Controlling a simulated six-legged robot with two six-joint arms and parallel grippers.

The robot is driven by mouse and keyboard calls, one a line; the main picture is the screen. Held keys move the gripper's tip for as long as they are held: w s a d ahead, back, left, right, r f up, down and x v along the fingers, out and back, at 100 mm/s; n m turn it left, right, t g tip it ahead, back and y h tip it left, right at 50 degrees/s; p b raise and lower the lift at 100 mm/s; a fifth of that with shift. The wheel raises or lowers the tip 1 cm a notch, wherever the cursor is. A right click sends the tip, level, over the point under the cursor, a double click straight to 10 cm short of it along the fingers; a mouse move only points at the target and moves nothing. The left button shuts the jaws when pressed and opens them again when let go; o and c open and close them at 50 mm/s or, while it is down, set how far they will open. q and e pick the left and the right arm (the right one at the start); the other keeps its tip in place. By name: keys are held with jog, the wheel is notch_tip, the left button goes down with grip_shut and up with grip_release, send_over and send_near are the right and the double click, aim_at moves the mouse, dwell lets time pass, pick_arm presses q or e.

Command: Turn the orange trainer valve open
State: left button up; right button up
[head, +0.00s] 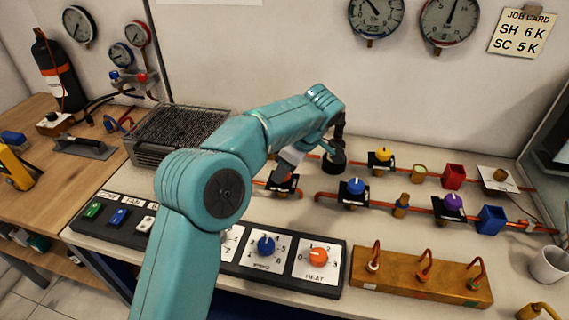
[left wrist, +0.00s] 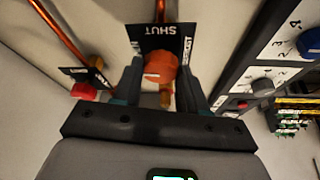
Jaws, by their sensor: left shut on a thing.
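The orange trainer valve (left wrist: 160,68) shows in the left wrist view as an orange knob. It stands in front of a black plate lettered SHUT (left wrist: 155,36); other lettering on the plate is partly hidden. My left gripper (left wrist: 160,80) has one dark finger on each side of the knob and is shut on it. In the head view my teal left arm reaches over the bench, and the left gripper (head: 288,171) is at a black valve plate (head: 286,185). The arm and gripper hide the orange knob there. My right gripper is not in view.
A red knob (left wrist: 84,91) is beside the gripper in the left wrist view. Yellow (head: 383,154), blue (head: 356,186) and purple (head: 453,201) valves stand to the right on copper pipes. A switch panel (head: 332,287) and a wooden hook block (head: 420,280) lie in front.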

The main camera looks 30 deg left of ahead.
pick_arm(q)
jog(key=shift+n+p, duration=0.3)
jog(key=shift+n, duration=0.4)
jog(key=o, duration=1.1)
jog(key=shift+c, duration=0.2)
jog(key=p+v, duration=0.6)
jog(key=v, duration=1)
jog(key=shift+w+r, duration=0.25)
jog(key=shift+w, duration=0.1)
jog(key=shift+a, duration=0.1)
